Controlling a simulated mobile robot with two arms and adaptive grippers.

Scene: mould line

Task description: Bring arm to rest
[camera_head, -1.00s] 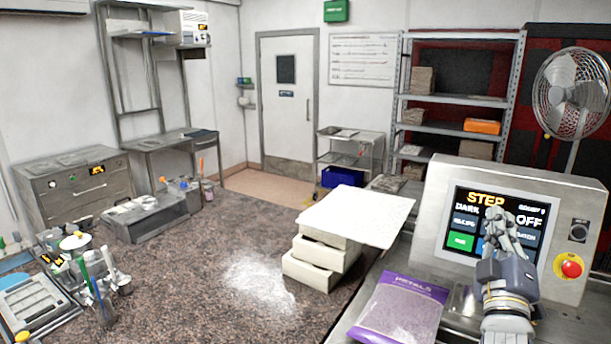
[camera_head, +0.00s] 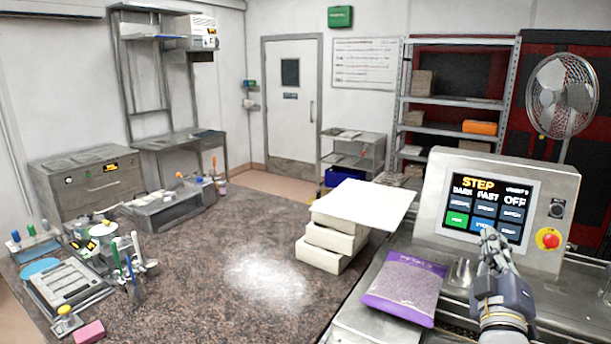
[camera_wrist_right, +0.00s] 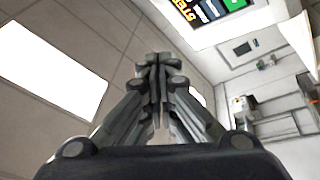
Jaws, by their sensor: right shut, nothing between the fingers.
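My right gripper (camera_head: 489,240) is shut and empty at the lower right of the head view, in front of the control panel (camera_head: 440,205). Its fingertips overlap the lower edge of the panel's screen (camera_head: 487,203) in the picture; I cannot tell a touch. The screen reads STEP, DARK, FAST and OFF, with a green button at its lower left. In the right wrist view the closed fingers (camera_wrist_right: 160,65) point upward, and part of the screen (camera_wrist_right: 205,10) shows at the top. My left gripper is not in view.
A purple bag (camera_head: 404,287) lies left of my right arm. Stacked white trays (camera_head: 330,243) stand on the speckled counter (camera_head: 200,290), beside scattered white powder (camera_head: 265,280). A red emergency button (camera_head: 549,239) is on the panel. Tools and bottles crowd the counter's left side.

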